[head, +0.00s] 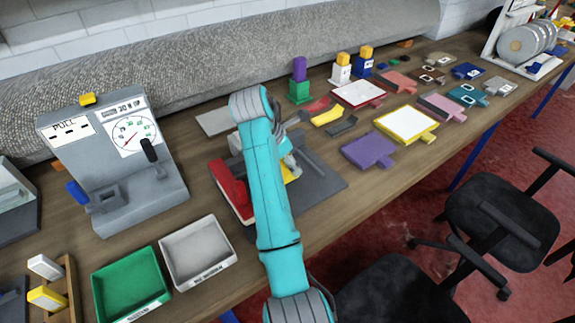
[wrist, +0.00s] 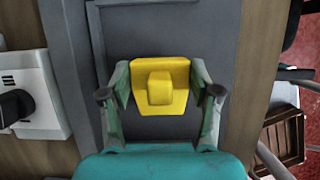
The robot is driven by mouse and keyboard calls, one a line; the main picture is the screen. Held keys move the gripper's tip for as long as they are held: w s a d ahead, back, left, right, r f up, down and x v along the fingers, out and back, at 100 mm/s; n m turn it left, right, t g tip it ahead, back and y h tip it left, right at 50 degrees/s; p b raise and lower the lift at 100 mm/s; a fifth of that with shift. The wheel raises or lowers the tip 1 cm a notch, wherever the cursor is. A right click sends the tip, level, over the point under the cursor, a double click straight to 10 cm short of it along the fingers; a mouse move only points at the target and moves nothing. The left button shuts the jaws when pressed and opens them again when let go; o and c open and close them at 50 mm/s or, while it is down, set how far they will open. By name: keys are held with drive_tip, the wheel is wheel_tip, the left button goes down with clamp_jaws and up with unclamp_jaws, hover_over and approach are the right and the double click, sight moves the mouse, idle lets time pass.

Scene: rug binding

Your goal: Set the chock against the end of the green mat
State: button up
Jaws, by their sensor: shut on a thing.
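My gripper (wrist: 160,95) is shut on a yellow chock (wrist: 174,72), a block with a raised knob, with one finger at each side of it. The chock is over a dark grey board (wrist: 205,20); I cannot tell whether it touches the board. In the head view my arm hides most of the gripper, and only a bit of yellow (head: 291,173) shows beside it over the grey board (head: 322,178). I cannot make out a plainly green mat in either view; my arm may cover part of the board.
A red and white piece (head: 232,190) lies at the board's left. A gauge stand (head: 120,165), a green tray (head: 130,285) and a grey tray (head: 198,253) are further left. Several coloured tabbed pads, including a purple one (head: 368,150), lie right. A rolled rug (head: 200,75) runs behind.

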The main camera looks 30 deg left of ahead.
drive_tip(key=shift+f, duration=1.1)
drive_tip(key=shift+f, duration=0.15)
drive_tip(key=o, duration=1.3)
